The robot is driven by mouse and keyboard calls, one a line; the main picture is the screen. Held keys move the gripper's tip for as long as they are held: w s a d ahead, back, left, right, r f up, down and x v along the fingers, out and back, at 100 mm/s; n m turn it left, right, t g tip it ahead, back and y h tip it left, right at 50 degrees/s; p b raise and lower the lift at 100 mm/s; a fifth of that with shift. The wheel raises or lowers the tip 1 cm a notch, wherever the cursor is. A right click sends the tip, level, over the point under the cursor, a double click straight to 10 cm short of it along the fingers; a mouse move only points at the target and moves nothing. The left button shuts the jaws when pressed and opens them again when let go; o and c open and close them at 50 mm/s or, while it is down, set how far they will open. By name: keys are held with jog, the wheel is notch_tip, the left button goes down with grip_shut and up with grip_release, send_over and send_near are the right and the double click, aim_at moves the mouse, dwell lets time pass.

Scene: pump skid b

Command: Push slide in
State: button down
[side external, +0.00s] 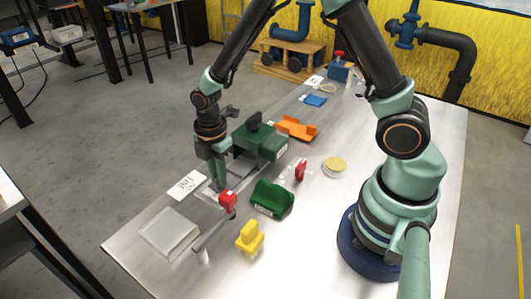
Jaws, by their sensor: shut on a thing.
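The slide (240,168) is a grey piece reaching out of the left side of a dark green housing (262,143), which has a dark knob on top. It appears pulled out, with a gap between its outer end and the housing. My gripper (216,172) points down at the outer end of the slide and is shut on it. The wrist and fingers hide much of that end, so the exact contact is unclear.
A red-topped piece (228,201) with a grey bar stands just in front of my gripper. A green block (272,198), yellow piece (250,239), small red part (300,169), round tan-topped disc (335,166), orange bracket (297,128) and clear tray (170,233) lie around.

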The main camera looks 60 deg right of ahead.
jog(key=shift+d, duration=3.2)
jog(key=c, duration=0.8)
grip_release()
jog(key=shift+c, duration=0.2)
jog(key=shift+r, duration=0.15)
jog(key=shift+r, duration=2.9)
